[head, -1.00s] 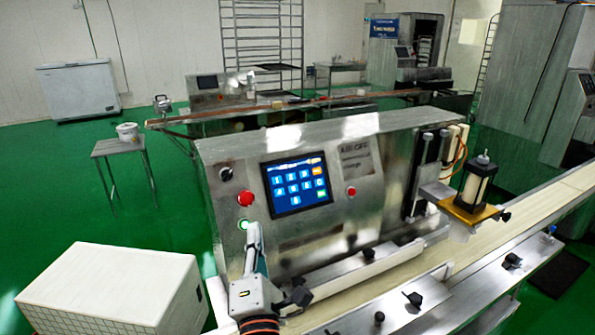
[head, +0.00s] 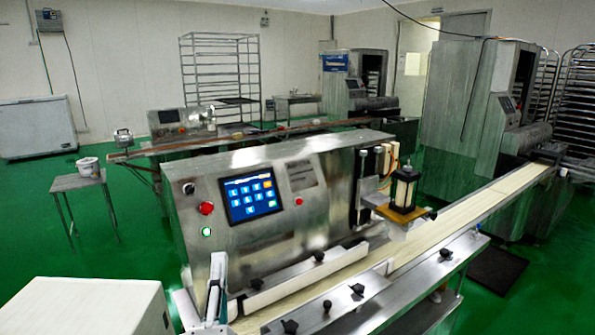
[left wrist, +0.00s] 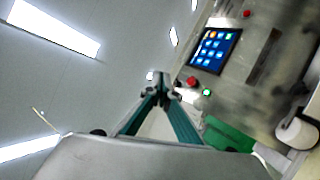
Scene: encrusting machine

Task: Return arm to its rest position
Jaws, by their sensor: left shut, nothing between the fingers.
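The encrusting machine (head: 260,215) stands in the centre with a lit blue touch panel (head: 251,198), a red button (head: 206,208) and a glowing green button (head: 207,232). My left gripper (head: 218,262) is at the lower left of the head view, pointing up, a little below the green button and apart from it. In the left wrist view my gripper's teal fingers (left wrist: 160,86) meet at the tips, shut and empty. The panel (left wrist: 213,49), red button (left wrist: 191,82) and green button (left wrist: 207,92) show to their right. My right gripper is out of view.
A conveyor belt (head: 470,217) runs from the machine's front to the right, with black knobs along its side. A white box (head: 85,305) stands at the lower left. A small table (head: 78,182) with a white bucket (head: 88,166) is behind it. Green floor is open at left.

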